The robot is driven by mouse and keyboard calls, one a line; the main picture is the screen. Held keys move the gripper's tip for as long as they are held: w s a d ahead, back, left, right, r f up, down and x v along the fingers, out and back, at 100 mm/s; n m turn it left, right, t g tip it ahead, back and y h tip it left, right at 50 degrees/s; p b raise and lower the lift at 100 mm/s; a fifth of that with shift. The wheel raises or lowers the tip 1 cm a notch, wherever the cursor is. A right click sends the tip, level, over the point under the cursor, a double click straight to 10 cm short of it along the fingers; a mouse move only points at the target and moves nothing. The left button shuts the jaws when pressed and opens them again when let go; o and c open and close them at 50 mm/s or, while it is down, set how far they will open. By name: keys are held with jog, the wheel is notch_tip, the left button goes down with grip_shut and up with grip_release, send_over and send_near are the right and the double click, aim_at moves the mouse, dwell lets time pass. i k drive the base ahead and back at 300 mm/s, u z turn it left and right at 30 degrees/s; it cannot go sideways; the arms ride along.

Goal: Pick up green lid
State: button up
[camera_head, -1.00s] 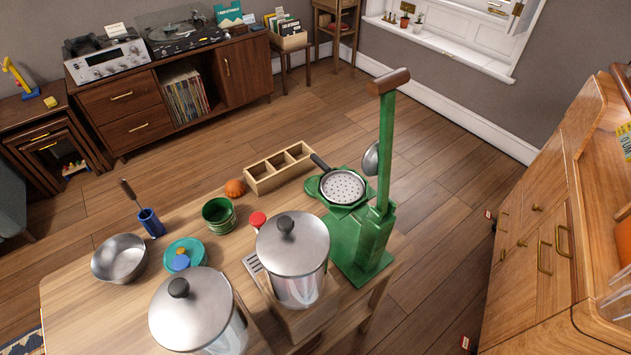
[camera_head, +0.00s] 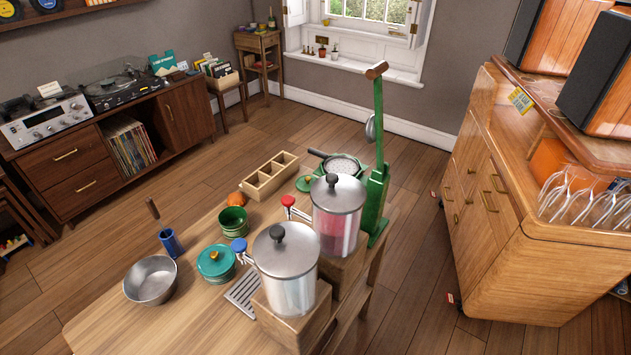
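A small round green lid with a light knob (camera_head: 306,183) lies on the wooden table beside the green hand press (camera_head: 378,190), partly hidden by the steel-lidded dispenser in front. A green pot (camera_head: 233,221) stands open to its left. A teal pot with a teal lid and orange knob (camera_head: 215,260) stands closer to me. My gripper does not show in this view.
Two dispensers (camera_head: 285,255) (camera_head: 338,195) stand on wooden blocks at the table's right side. A steel bowl (camera_head: 151,280), a blue cup (camera_head: 170,243), an orange pumpkin-like item (camera_head: 237,199) and a compartment box (camera_head: 270,176) share the table. A wooden cabinet (camera_head: 500,220) stands right.

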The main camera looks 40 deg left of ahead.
aim_at(304, 183)
jog(key=u, duration=0.3)
jog(key=i, duration=0.65)
jog(key=u, duration=0.6)
jog(key=i, duration=0.55)
jog(key=u, duration=0.1)
